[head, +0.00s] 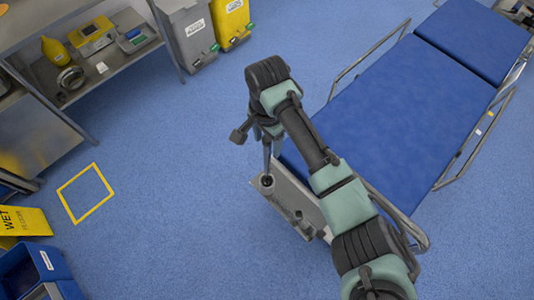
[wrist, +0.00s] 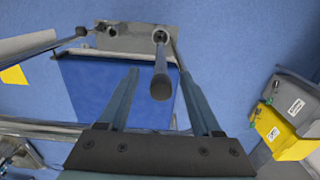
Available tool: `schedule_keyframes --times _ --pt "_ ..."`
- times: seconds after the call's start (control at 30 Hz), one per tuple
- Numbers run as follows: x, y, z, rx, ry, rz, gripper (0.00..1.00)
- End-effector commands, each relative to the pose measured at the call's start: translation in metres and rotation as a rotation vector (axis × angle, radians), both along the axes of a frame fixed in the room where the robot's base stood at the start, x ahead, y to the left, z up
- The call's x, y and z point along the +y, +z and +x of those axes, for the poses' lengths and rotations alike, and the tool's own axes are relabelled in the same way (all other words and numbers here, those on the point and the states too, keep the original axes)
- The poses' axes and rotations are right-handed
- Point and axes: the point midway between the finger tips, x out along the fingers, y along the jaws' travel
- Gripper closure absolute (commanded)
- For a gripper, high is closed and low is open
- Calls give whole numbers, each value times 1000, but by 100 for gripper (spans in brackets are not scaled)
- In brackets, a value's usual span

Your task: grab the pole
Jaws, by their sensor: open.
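The pole (wrist: 160,60) shows in the wrist view with its dark rounded end toward the camera. Its far end meets a round socket in a grey metal plate (wrist: 135,40). My gripper (wrist: 159,72) is open, with one finger on each side of the pole; I see gaps between the pole and both fingers. In the head view my gripper (head: 270,142) is over the plate (head: 295,208) at the foot of the blue bed (head: 405,110). The pole is mostly hidden there by my gripper and arm.
Metal side rails (head: 370,62) flank the bed. A grey bin (head: 188,35) and a yellow bin (head: 231,20) stand at the back. A metal shelf (head: 105,60) and a yellow wet-floor sign (head: 25,221) are on the left.

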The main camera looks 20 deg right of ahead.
Motion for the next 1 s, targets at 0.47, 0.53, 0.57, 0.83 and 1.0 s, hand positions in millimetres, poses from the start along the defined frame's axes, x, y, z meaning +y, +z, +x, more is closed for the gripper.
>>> schedule_keyframes --times 0.47,0.53,0.57,0.83,1.0 --pt "0 -24 1 -1 -1 -1 40" --pt "0 -24 1 -1 0 -1 52" --pt "0 -24 1 -1 0 -1 58" --pt "0 -23 1 -1 0 0 100" --pt "0 -23 1 -1 0 0 100"
